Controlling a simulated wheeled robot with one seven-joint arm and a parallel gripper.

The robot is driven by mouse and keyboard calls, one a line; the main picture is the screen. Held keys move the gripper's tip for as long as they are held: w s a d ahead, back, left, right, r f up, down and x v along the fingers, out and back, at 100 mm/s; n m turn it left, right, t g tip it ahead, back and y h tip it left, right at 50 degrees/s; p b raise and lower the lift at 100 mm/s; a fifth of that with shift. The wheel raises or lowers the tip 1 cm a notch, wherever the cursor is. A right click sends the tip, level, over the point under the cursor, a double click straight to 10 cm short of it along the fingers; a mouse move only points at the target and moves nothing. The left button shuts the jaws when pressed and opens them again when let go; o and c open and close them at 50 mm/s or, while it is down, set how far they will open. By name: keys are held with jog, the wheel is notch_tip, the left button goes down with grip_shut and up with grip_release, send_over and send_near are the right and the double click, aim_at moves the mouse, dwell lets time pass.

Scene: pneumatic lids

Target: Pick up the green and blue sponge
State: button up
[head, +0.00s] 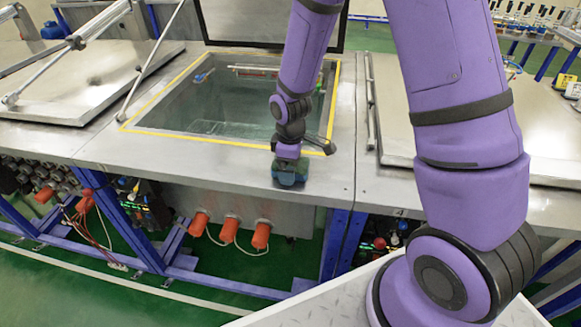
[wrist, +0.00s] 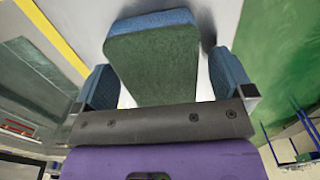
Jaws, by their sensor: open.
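The sponge (wrist: 155,62), green on its broad face and blue along its edge, shows in the wrist view between the two blue-padded fingers of my gripper (wrist: 162,85). The jaws are open, with one finger on each side of the sponge. A gap shows at the right finger; I cannot tell whether the left finger touches. In the head view my gripper (head: 290,174) points down at the front rim of the metal counter, right of the middle. There the sponge cannot be told apart from the dark blue-green fingers.
A water-filled tank (head: 225,105) with a yellow-edged opening lies just behind my gripper. A raised lid stands behind it. Closed metal lids lie to the left (head: 75,85) and right (head: 470,125). Orange caps (head: 230,230) stick out below the counter's front edge.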

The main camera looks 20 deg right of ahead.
jog(key=shift+c, duration=0.2)
jog(key=c, duration=1)
